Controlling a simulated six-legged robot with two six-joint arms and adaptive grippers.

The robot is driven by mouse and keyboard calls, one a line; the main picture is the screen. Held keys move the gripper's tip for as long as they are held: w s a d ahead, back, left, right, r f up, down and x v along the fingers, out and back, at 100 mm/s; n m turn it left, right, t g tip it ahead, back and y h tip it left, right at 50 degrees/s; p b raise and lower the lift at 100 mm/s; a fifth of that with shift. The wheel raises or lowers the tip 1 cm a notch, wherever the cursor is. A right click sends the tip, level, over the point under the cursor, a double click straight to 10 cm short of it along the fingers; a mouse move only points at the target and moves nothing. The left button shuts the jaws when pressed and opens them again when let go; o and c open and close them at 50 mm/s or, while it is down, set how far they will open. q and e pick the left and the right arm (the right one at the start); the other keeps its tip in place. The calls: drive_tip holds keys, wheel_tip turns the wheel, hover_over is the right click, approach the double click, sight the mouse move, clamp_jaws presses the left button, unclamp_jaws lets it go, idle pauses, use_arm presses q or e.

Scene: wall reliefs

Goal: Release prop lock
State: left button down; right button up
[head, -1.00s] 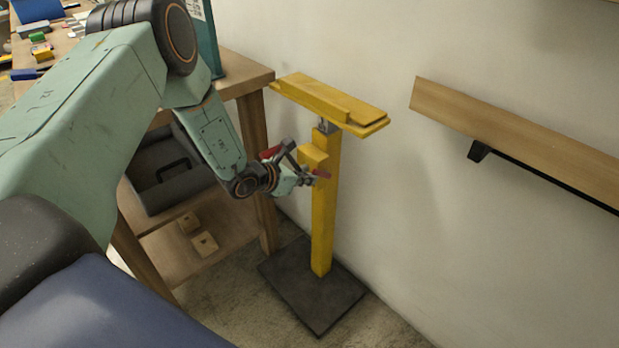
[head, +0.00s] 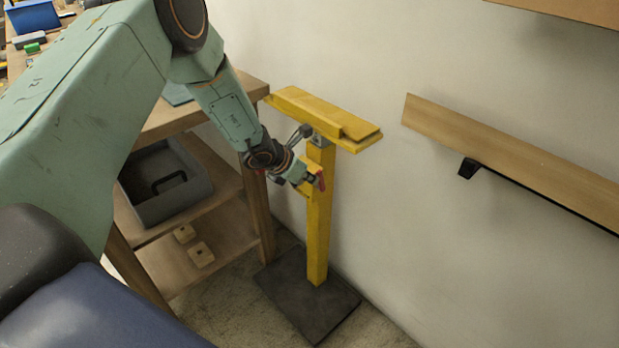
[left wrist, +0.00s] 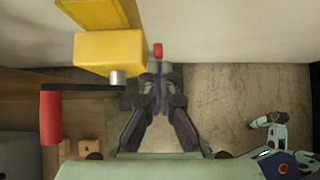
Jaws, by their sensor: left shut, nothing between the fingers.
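The yellow prop stand (head: 319,230) is upright on a dark base plate, with a yellow top beam (head: 325,115). My left gripper (head: 312,179) is shut and empty, close beside the post below the beam. In the left wrist view, the gripper's fingertips (left wrist: 157,72) are together. A small red tip (left wrist: 157,50) shows just beyond them; I cannot tell whether they touch. A yellow block (left wrist: 108,52) carries a silver pin (left wrist: 118,78) and a dark lever (left wrist: 85,88). The lever's red handle (left wrist: 50,117) hangs left of the fingers, apart from them.
A wooden shelf unit (head: 255,205) with a grey bin (head: 140,205) and small wooden blocks (head: 200,254) stands left of the prop. A wooden rail (head: 510,150) is on the wall at right. Floor is clear around the base plate (head: 290,290).

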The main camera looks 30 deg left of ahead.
use_arm(q)
drive_tip(key=shift+r+p, duration=0.3)
drive_tip(key=shift+r, duration=0.45)
drive_tip(key=v, duration=1.2)
idle(0.6)
